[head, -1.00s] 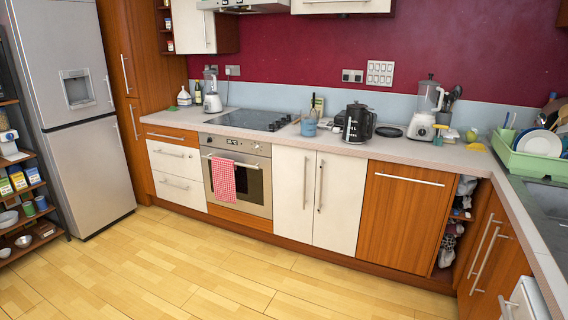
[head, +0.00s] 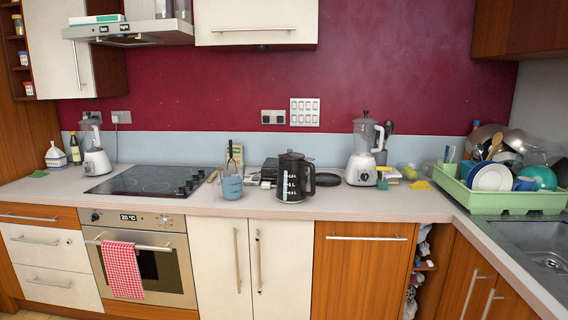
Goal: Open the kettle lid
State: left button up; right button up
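The black kettle (head: 291,178) stands upright on the counter (head: 215,208), right of the hob, with white level marks on its front. Its handle is on the right side and its lid (head: 291,155) looks closed on top. Neither of my grippers shows in the head view.
A blue utensil pot (head: 232,187) stands just left of the kettle, with a dark round plate (head: 327,180) behind right. A blender (head: 363,150) is farther right, then a green dish rack (head: 510,200) and sink. The counter in front of the kettle is clear.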

aim_at(290, 155)
jog(key=i+j+z, duration=0.2)
jog(key=i+j, duration=0.55)
